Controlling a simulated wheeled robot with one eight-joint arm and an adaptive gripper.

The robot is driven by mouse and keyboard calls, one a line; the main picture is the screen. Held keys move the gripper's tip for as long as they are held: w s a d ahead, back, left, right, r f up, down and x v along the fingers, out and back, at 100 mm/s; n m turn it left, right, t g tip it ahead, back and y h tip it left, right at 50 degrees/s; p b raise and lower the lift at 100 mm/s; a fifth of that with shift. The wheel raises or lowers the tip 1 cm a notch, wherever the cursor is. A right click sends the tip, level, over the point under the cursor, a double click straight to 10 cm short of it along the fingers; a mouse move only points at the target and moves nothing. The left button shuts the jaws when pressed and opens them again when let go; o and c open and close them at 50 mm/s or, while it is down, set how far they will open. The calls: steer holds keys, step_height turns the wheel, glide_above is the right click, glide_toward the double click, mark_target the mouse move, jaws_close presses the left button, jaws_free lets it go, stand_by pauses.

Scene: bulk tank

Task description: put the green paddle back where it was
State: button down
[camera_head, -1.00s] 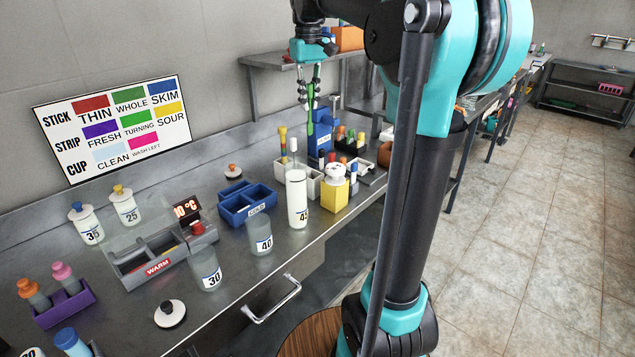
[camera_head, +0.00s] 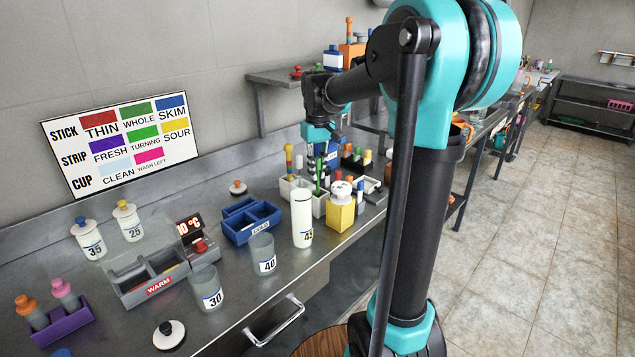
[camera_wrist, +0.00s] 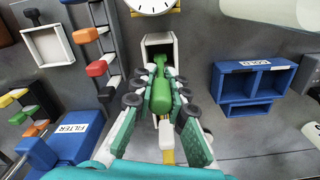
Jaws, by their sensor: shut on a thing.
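The green paddle (camera_wrist: 160,94) is held upright or nearly so between the fingers of my gripper (camera_wrist: 158,86). In the head view, the paddle (camera_head: 318,178) hangs below my gripper (camera_head: 322,152), over or just inside a small white holder (camera_head: 319,207). In the wrist view, the open top of the white holder (camera_wrist: 148,46) shows by the paddle's far end. I cannot tell how deep the paddle's tip is. A white and yellow piece (camera_wrist: 167,142) shows between the fingers nearer the wrist.
A yellow block with a white dial (camera_head: 341,214) stands close to the holder. A blue tray (camera_head: 250,222) and a white jar (camera_head: 302,220) stand nearby. A blue FILTER box (camera_wrist: 72,138) and a rack of coloured pieces (camera_wrist: 97,68) crowd the other side.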

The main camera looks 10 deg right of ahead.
steer(key=shift+f, duration=1.9)
steer(key=shift+f, duration=0.1)
steer(key=c, duration=1.5)
jaws_free()
step_height(320, 180, up, 12)
steer(key=shift+r, duration=0.15)
